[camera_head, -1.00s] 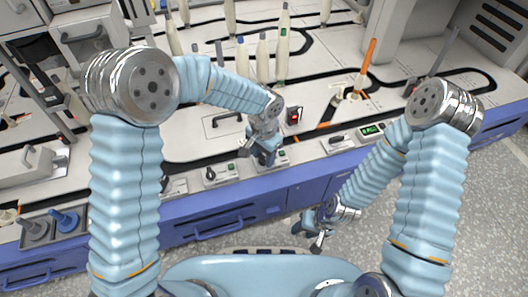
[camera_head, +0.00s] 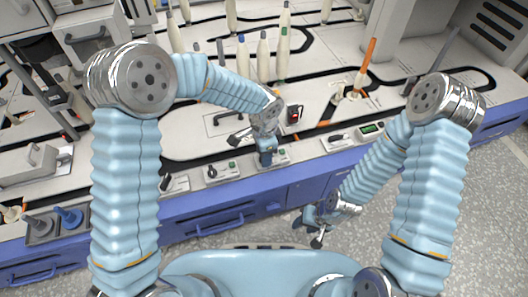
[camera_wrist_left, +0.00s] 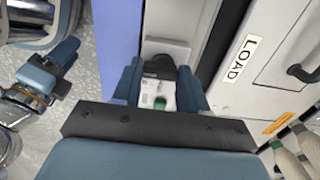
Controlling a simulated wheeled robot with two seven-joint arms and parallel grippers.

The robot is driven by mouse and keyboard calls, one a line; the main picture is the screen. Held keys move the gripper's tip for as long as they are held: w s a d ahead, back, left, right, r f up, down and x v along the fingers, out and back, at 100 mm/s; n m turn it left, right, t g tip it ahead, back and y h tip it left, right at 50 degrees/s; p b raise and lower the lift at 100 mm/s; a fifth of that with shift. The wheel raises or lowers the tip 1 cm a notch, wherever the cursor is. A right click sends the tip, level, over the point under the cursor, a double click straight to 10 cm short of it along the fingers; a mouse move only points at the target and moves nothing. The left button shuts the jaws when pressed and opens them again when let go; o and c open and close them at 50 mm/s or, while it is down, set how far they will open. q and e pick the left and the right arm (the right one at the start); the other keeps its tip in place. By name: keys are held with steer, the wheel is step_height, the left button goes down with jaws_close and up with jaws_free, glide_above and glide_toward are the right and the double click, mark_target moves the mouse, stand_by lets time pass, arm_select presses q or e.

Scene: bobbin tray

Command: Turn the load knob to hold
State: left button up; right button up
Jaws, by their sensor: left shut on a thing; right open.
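The load knob (camera_wrist_left: 160,68) is a dark knob on a small light control box, beside the LOAD label (camera_wrist_left: 240,58) in the left wrist view. My left gripper (camera_wrist_left: 161,78) is shut on it, one blue finger on each side. In the head view my left gripper (camera_head: 266,157) is at the box on the bench's front edge and hides the knob. The knob's pointer setting cannot be read. A green button (camera_wrist_left: 160,104) shows between the fingers. My right gripper (camera_head: 311,230) is open and empty, low in front of the bench.
Similar control boxes stand along the front edge, one with a black knob (camera_head: 212,173) to the left and one with a green display (camera_head: 371,128) to the right. A red-lit switch (camera_head: 295,116) and several bobbins (camera_head: 263,58) stand behind. Blue drawers (camera_head: 205,222) lie below.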

stand_by(0.3)
arm_select(q)
steer(key=o, duration=1.1)
steer(key=shift+c, duration=0.2)
step_height(320, 180, up, 14)
steer(key=p, duration=0.2)
steer(key=shift+f, duration=0.1)
